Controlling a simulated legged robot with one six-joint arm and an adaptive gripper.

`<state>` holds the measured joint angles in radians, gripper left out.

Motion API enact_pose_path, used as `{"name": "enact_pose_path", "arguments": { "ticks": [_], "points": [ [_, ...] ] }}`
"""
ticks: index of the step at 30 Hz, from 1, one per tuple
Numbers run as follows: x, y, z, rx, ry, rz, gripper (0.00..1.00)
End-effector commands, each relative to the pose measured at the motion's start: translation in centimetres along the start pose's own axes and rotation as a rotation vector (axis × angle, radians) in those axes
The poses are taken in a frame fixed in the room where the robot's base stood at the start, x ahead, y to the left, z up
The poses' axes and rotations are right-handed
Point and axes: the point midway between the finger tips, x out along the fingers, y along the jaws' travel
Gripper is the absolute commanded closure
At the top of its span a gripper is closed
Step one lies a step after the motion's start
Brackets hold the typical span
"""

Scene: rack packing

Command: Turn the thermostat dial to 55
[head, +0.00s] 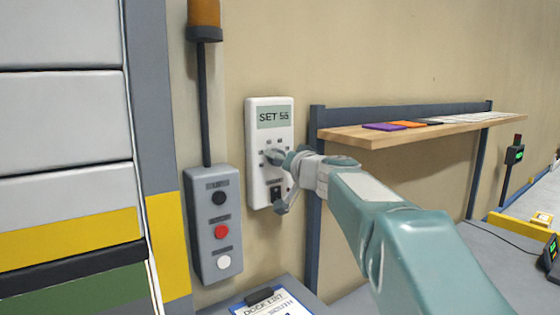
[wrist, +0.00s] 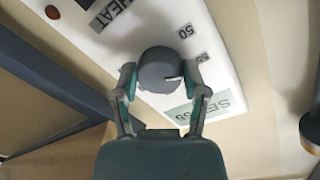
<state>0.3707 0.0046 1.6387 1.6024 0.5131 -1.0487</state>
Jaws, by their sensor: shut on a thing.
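The white thermostat (head: 256,178) is mounted on the beige wall, and its display (head: 273,117) reads "SET 55". Its round grey dial (wrist: 158,68) shows in the wrist view, with a white pointer mark on its right side. The numbers "50" (wrist: 186,31) and another partly hidden number stand beside the dial, with the display (wrist: 212,108) below. My gripper (head: 280,158) is at the front of the thermostat. In the wrist view my gripper (wrist: 160,80) has one finger on each side of the dial, shut on it. In the head view it mostly hides the dial.
A grey button box (head: 213,256) with black, red and white buttons hangs left of the thermostat. A wooden shelf (head: 390,137) with coloured items is on the right. A clipboard (head: 270,303) lies below on a grey surface.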

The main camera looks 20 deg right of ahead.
Motion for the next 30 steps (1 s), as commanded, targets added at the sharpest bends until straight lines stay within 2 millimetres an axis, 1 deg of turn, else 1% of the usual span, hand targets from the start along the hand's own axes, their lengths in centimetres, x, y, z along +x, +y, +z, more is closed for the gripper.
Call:
{"name": "enact_pose_path", "arguments": {
  "ticks": [1,7,8,9,10,23,26,30],
  "points": [
    [0.2,0.3,0.6,0.003,-0.011,0.004,0.9],
    [0.2,0.4,0.6,0.004,-0.011,0.004,0.9],
    [0.2,0.4,0.6,0.004,-0.011,0.004,0.38],
    [0.2,0.4,0.6,0.004,-0.011,0.004,0.2],
    [0.1,0.3,0.5,0.004,-0.011,0.004,0.08],
    [-0.1,0.1,0.2,0.003,-0.003,0.002,0.08],
    [-0.9,0.1,0.1,0.003,-0.001,0.003,0.08],
    [-3.3,0.1,0.1,0.002,0.0,0.004,0.08]
  ]
}}
